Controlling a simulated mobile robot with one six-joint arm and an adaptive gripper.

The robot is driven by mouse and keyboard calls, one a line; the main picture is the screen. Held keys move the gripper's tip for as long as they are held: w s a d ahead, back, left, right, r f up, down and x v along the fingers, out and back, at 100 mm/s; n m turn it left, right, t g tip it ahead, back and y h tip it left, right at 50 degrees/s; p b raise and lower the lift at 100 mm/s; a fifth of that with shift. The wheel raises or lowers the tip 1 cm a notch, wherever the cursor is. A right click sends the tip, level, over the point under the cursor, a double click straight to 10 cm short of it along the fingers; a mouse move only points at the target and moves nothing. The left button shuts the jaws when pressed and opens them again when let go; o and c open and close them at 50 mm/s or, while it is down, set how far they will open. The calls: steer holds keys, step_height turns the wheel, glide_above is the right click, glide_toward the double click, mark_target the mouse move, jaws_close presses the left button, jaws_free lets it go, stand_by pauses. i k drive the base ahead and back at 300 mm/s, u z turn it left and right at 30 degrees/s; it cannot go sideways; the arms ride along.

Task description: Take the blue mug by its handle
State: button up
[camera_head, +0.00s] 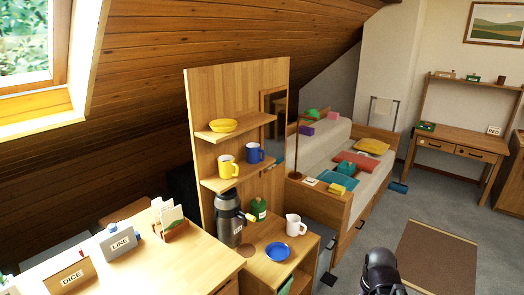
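The blue mug (254,153) stands upright on the lower shelf (240,178) of the wooden shelf unit, toward the right end. Its handle seems to be on its right side, but it is small at this distance. A yellow mug (226,168) stands on the same shelf, to the left of the blue mug and nearer to me. A black rounded part of my arm shows at the bottom edge, well away from the mug. My gripper's fingers are not visible.
An upper shelf with a yellow bowl (223,125) is above the mugs. A desk is at left, a bed behind.

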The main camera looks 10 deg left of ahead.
mark_target(253, 150)
steer(key=u, duration=0.2)
steer(key=i, duration=1.5)
steer(key=u, duration=0.2)
